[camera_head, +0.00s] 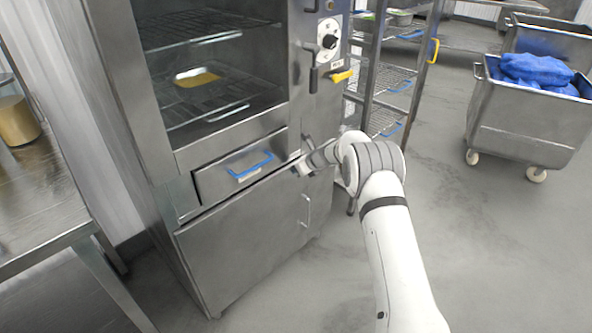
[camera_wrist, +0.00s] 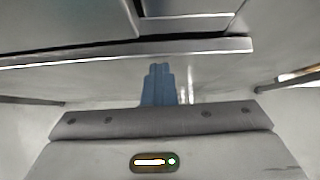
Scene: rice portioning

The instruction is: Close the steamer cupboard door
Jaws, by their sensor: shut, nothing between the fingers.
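The steamer cupboard door (camera_head: 245,245) is the plain steel panel at the bottom of the tall steamer, with a vertical bar handle (camera_head: 306,210) near its right edge. It looks flush or nearly flush with the front; I cannot tell whether it is fully shut. My gripper (camera_head: 302,168) is in front of the steamer, near the door's top edge and the right end of the drawer above. In the wrist view my gripper's blue fingers (camera_wrist: 158,70) are together and empty, with steel surfaces beyond them. Contact with the door cannot be made out.
The drawer front (camera_head: 215,185) has a blue handle (camera_head: 250,166). Above it, a tray (camera_head: 196,78) with yellow food sits on a rack. A steel table (camera_head: 40,215) stands at left, a wire shelf (camera_head: 392,82) and wheeled bin (camera_head: 525,125) at right. The floor (camera_head: 475,250) at right is clear.

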